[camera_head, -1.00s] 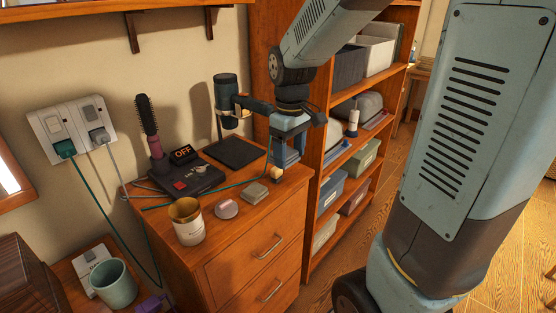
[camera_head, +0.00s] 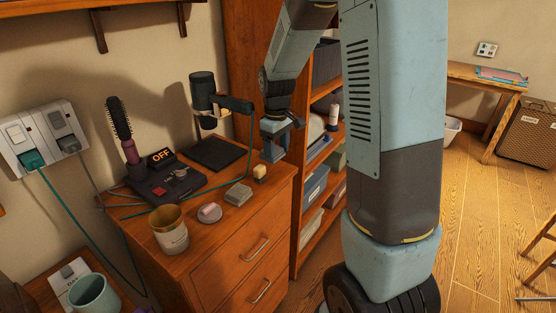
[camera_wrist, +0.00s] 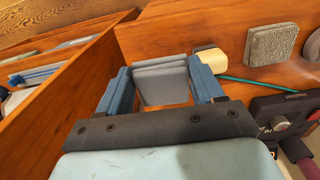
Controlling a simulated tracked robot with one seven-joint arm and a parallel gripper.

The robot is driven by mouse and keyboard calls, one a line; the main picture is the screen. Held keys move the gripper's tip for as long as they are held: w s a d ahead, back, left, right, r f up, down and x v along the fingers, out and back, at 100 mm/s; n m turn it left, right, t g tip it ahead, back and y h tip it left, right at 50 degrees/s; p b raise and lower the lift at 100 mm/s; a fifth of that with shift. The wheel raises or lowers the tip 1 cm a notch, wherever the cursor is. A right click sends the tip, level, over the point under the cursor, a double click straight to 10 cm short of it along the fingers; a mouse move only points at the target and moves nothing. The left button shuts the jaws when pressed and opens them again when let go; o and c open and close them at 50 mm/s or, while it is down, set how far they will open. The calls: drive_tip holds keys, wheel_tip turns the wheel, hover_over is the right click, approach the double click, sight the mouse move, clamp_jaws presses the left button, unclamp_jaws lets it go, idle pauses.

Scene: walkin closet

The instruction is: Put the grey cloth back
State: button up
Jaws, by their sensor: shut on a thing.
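The grey cloth (camera_wrist: 161,82) is a folded grey bundle between the two blue fingers of my gripper (camera_wrist: 162,88) in the wrist view. The fingers are shut on its sides. In the head view my gripper (camera_head: 273,150) points down at the right rear of the wooden dresser (camera_head: 210,237), close to the tall shelf unit (camera_head: 300,200). I cannot make out the cloth there. Whether the cloth touches the dresser top is unclear.
A yellow block (camera_head: 260,172) and a grey sponge-like block (camera_head: 238,194) lie near my gripper. A dark hair dryer (camera_head: 203,92), a hairbrush (camera_head: 120,125), an OFF-marked device (camera_head: 165,183) and a cup (camera_head: 169,232) stand on the dresser.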

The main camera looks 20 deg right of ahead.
sight(278, 148)
drive_tip(key=shift+w+d+f, duration=0.2)
drive_tip(key=shift+w+f, duration=0.2)
drive_tip(key=shift+f, duration=0.25)
drive_tip(key=shift+w+d+f, duration=0.2)
drive_tip(key=shift+w+f, duration=0.15)
drive_tip(key=shift+f, duration=1.5)
drive_tip(key=o, duration=0.9)
drive_tip(key=shift+o, duration=0.2)
